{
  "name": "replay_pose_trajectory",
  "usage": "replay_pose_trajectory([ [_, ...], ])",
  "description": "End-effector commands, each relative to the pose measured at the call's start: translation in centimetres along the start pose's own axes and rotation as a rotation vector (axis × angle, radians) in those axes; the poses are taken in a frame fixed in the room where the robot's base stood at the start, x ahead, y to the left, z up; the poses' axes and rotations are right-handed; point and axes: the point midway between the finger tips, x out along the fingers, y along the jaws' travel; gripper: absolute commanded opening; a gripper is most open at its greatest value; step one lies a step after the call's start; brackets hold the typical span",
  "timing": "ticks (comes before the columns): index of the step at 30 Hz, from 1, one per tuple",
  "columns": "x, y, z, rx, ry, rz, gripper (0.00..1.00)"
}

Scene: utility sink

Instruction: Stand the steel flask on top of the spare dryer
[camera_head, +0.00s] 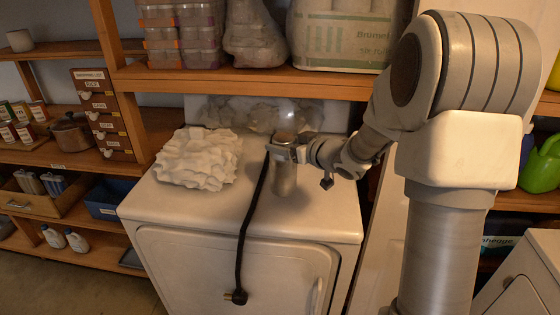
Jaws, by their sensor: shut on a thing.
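The steel flask (284,181) is a grey metal cylinder, upright over the top of the white dryer (207,215). My gripper (286,150) comes in from the right and is shut on the flask near its upper end. The jaws hide part of the flask's upper body; its top shows just above them. The flask's lower end appears at the dryer's top surface, but I cannot tell whether it touches. A black cord runs just left of the flask.
A crumpled white cloth pile (198,158) lies on the dryer's left part. The black cord (246,220) hangs over the front edge, its plug (236,296) before the door. A wooden shelf (230,82) with bins and bags overhangs the back. The dryer's top front is mostly clear.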

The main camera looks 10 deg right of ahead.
Motion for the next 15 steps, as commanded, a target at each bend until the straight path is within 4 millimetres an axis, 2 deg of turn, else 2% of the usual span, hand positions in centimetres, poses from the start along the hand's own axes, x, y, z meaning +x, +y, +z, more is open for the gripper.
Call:
replay_pose_trajectory([
  [4, 0.6, -0.7, 0.4, 0.000, 0.002, 0.000, 0.00],
  [10, 1.4, -0.7, 3.1, 0.003, -0.001, 0.000, 0.00],
  [15, 1.8, -0.7, 4.0, 0.000, 0.003, 0.000, 0.00],
])
